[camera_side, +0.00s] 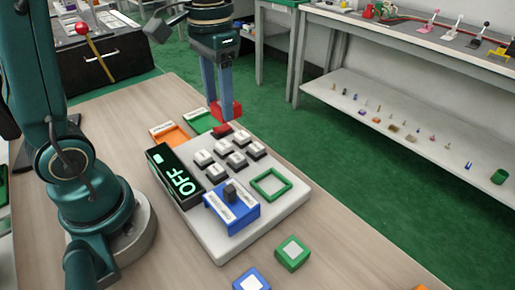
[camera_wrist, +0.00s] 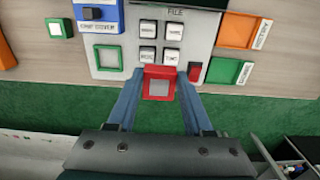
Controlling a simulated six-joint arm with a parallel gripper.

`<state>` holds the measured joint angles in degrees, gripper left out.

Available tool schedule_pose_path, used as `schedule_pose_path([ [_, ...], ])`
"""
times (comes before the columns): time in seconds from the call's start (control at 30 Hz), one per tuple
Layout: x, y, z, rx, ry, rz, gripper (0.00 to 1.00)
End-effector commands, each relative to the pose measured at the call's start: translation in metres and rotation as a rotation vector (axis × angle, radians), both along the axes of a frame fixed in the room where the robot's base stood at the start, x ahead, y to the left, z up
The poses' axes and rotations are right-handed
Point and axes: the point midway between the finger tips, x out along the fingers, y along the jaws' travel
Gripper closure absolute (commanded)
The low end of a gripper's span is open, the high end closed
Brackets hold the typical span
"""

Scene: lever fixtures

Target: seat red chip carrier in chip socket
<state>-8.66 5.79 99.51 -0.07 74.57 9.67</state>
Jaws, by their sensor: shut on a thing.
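The red chip carrier (camera_wrist: 159,84), a red square frame with a grey centre, is between the blue fingers of my gripper (camera_wrist: 160,90). In the side view my gripper (camera_side: 224,112) is shut on the red carrier (camera_side: 233,109), held above the back part of the grey panel. The chip socket (camera_side: 269,183) is a green square outline at the panel's right side, with nothing in it. It also shows in the wrist view (camera_wrist: 108,57), left of the carrier. The blue chip cover block (camera_side: 231,208) with a dark knob is beside the socket.
Several white keys (camera_side: 221,161) and a red key (camera_wrist: 195,71) are on the panel. A display reads OFF (camera_side: 174,178). A green carrier (camera_side: 292,253) and a blue one (camera_side: 251,281) lie in front. Orange (camera_side: 170,134) and green (camera_side: 200,123) trays stand behind.

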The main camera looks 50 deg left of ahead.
Motion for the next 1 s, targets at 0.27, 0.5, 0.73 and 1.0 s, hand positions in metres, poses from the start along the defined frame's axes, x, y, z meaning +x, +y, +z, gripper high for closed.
schedule_pose_path([
  [0.27,0.005,-0.036,-0.022,0.0,0.005,0.008,1.0],
  [0.5,0.011,-0.086,-0.053,0.001,0.004,0.011,1.0],
  [0.73,0.015,-0.11,-0.067,0.001,0.001,0.017,1.0],
  [1.0,0.014,-0.111,-0.099,0.002,0.005,0.02,1.0],
])
